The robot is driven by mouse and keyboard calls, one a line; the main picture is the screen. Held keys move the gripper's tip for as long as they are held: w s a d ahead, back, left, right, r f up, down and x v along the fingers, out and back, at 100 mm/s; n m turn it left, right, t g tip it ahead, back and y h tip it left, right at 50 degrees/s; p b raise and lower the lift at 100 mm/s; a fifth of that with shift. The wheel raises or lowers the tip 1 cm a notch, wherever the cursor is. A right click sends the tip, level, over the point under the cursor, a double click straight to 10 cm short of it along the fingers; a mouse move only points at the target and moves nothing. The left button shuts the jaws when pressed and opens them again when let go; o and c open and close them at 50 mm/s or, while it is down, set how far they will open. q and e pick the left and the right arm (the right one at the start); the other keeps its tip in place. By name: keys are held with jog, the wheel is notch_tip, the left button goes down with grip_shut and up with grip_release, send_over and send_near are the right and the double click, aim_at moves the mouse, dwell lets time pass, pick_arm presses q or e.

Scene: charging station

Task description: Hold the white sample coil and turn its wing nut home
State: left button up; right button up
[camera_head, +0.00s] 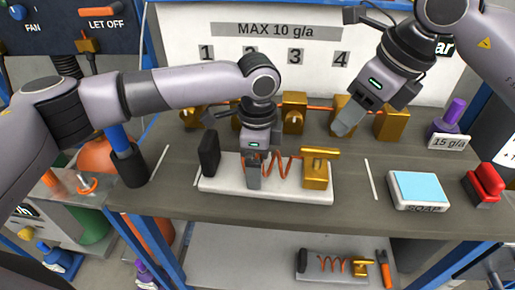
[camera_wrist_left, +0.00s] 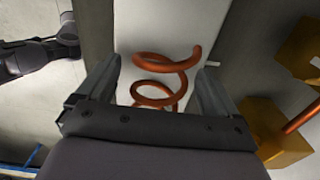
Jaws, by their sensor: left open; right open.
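The white sample coil has a white base (camera_head: 215,185) on the bench, with a copper-orange coil (camera_head: 285,165), a black block (camera_head: 209,153) at its left end and a brass block (camera_head: 315,175) at its right end. A brass wing nut (camera_head: 320,152) lies across the top of the brass block. My left gripper (camera_head: 254,178) points down at the left part of the coil. In the left wrist view its open fingers (camera_wrist_left: 153,85) stand on either side of the coil (camera_wrist_left: 160,80). My right gripper (camera_head: 348,120) is open and empty, above and behind the brass block.
A row of brass blocks (camera_head: 294,115) joined by an orange rod stands behind the base. A smaller coil unit (camera_head: 335,266) sits on the lower shelf.

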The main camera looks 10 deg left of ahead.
aim_at(321, 148)
pick_arm(q)
jog(key=shift+f, duration=0.15)
jog(key=c, duration=1.3)
pick_arm(e)
jog(key=shift+o, duration=0.2)
jog(key=n, duration=0.1)
jog(key=w+d+r+n+g, duration=0.1)
jog(key=n, duration=0.1)
jog(key=shift+w+r+n+y, duration=0.1)
jog(key=shift+w+n+y, duration=0.2)
jog(key=a+f+n, duration=0.1)
jog(key=f, duration=0.2)
jog(key=a+f+n+g, duration=0.1)
jog(key=f, duration=0.2)
jog(key=a+f+n, duration=0.1)
jog(key=a+f, duration=0.1)
jog(key=f, duration=0.2)
jog(key=shift+w+y, duration=0.25)
jog(key=shift+y, duration=0.05)
grip_shut()
